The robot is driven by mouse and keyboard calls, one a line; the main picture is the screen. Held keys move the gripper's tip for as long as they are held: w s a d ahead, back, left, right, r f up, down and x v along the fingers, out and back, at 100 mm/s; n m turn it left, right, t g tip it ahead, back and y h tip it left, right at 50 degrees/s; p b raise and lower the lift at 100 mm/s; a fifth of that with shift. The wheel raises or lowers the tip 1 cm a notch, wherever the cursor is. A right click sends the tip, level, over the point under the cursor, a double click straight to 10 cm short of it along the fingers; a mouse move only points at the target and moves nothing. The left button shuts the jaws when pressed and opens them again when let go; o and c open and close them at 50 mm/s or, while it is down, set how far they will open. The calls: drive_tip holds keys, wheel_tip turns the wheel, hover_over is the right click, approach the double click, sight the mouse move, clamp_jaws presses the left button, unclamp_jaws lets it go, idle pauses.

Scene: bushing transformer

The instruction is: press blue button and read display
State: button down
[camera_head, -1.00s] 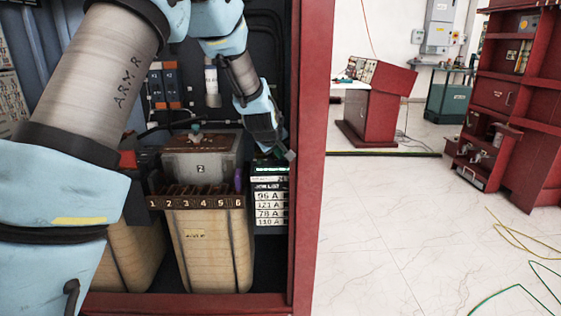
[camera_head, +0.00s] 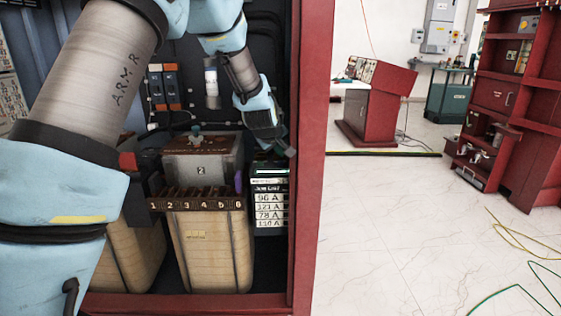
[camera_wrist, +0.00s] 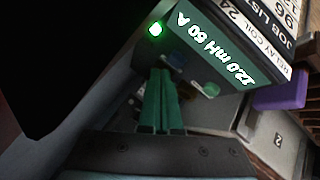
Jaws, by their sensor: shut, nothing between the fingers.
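The display (camera_wrist: 215,48) is lit on a dark unit in the wrist view and reads "12.0 mH 60 A". A green light (camera_wrist: 155,29) glows at its left end. A small pale round knob or button (camera_wrist: 206,88) shows on the unit's shaded face; I cannot tell whether it is the blue one. My gripper (camera_wrist: 161,74) is shut and empty, its teal fingers beside that face; contact is unclear. In the head view my gripper (camera_head: 290,152) is above the dark unit (camera_head: 267,168), by the cabinet's right frame.
A red cabinet frame (camera_head: 313,150) stands close on the right. A purple piece (camera_wrist: 283,90) sits near the unit. Open floor lies at right.

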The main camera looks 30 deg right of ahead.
wheel_tip(320, 180, up, 5)
drive_tip(key=p, duration=0.3)
idle(0.4)
idle(0.6)
